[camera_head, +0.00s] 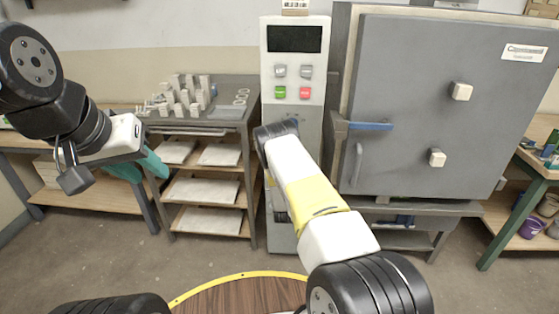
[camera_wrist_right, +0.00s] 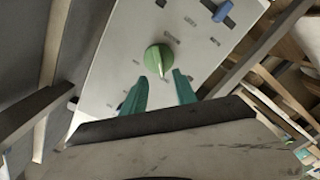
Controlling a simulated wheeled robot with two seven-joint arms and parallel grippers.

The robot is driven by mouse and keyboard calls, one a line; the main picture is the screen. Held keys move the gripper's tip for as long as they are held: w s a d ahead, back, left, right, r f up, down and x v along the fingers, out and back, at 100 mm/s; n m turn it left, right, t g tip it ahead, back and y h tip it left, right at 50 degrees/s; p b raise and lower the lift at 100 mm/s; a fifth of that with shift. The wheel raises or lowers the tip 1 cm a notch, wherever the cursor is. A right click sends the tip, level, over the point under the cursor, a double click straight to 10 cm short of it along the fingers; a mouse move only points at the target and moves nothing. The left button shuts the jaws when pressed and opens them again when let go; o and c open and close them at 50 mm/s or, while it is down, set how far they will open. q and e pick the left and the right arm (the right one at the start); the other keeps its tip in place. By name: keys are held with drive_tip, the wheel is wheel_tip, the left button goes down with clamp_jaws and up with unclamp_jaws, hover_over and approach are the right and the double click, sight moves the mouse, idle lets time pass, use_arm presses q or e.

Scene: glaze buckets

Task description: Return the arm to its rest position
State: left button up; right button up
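My left gripper (camera_head: 140,167) hangs at the left in the head view, in front of the shelf rack. Its two teal fingers look apart, with nothing seen between them. My right arm (camera_head: 312,195) reaches forward to the grey control cabinet, and its gripper is hidden behind the arm there. In the right wrist view my right gripper (camera_wrist_right: 160,92) is open, its teal fingers apart. A green knob (camera_wrist_right: 157,58) on a pale panel (camera_wrist_right: 120,50) lies just beyond the fingertips. I cannot tell whether they touch it.
A large grey kiln (camera_head: 430,120) stands right of the cabinet (camera_head: 295,95). A rack with boards (camera_head: 205,192) and small pale pieces stands left of it. A wooden round top (camera_head: 245,295) is at the bottom. A blue switch (camera_wrist_right: 222,11) is on the panel.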

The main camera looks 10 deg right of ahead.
wheel_tip(320, 180, up, 15)
drive_tip(key=w+m+g+y, duration=0.1)
drive_tip(key=w+m+g, duration=0.1)
drive_tip(key=m+g, duration=0.15)
drive_tip(key=s+a+r+m+g+y, duration=0.1)
drive_tip(key=s+a+r+y, duration=0.1)
drive_tip(key=s+r, duration=0.45)
drive_tip(key=s+a+r+m+g+y, duration=0.1)
drive_tip(key=s+a+r+y, duration=0.15)
drive_tip(key=r, duration=0.75)
drive_tip(key=s+a+r+g+y, duration=0.15)
drive_tip(key=s+r, duration=0.25)
drive_tip(key=s, duration=0.6)
drive_tip(key=s+a+r+g, duration=0.15)
drive_tip(key=s+r, duration=0.35)
drive_tip(key=s, duration=0.6)
drive_tip(key=s+f+g, duration=0.1)
drive_tip(key=s+g, duration=0.1)
drive_tip(key=s, duration=1.7)
drive_tip(key=shift+s+a+g, duration=0.15)
drive_tip(key=shift+a+g, duration=0.2)
drive_tip(key=shift+a, duration=0.1)
